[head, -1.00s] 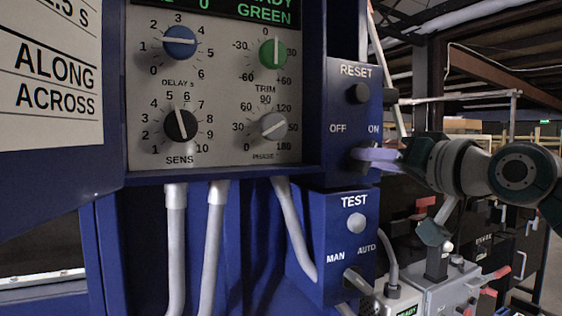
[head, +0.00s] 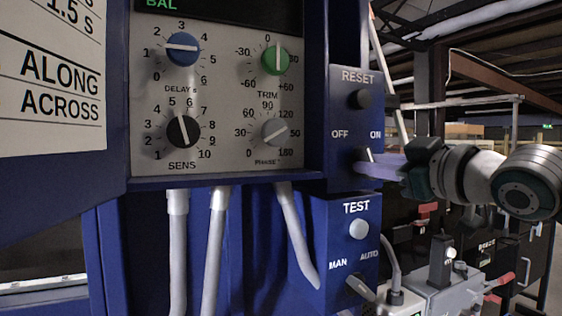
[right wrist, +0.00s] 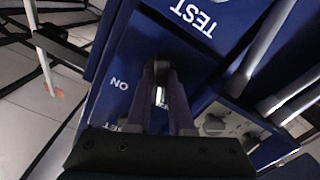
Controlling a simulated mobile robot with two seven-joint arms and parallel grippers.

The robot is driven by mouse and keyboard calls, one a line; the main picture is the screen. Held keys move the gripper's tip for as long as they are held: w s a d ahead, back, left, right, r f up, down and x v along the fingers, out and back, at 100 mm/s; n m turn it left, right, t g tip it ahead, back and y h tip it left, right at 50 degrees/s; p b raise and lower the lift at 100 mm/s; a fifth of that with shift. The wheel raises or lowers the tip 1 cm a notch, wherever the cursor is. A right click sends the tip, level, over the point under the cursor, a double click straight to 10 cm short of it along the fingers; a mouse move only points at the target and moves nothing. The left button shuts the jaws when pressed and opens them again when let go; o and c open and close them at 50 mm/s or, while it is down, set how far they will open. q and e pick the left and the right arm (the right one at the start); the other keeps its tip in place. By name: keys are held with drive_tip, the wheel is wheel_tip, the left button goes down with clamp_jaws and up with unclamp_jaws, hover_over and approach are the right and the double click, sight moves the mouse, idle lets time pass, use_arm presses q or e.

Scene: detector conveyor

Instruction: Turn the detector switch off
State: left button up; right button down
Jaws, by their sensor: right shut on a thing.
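The detector switch (head: 361,155) sits on the blue side box under RESET, between the OFF and ON labels. A short bright lever tip shows beside my fingers. My right gripper (head: 372,166) comes in from the right with its fingers at this switch. In the right wrist view my right gripper (right wrist: 161,88) is shut on the lever of the switch (right wrist: 160,98), with the ON label to the left. The fingers hide part of the lever, so I cannot tell its exact position. My left gripper is not in view.
The TEST box (head: 349,215) with a MAN/AUTO switch (head: 358,287) is just below. The dial panel (head: 222,165) stands left, with grey conduits (head: 214,250) under it. A grey box (head: 440,290) and dark cabinets are behind at lower right.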

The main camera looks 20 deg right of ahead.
drive_tip(key=shift+n, duration=1.9)
drive_tip(key=c, duration=0.8)
unclamp_jaws()
drive_tip(key=s+b, duration=0.3)
drive_tip(key=s, duration=0.7)
drive_tip(key=shift+d, duration=0.4)
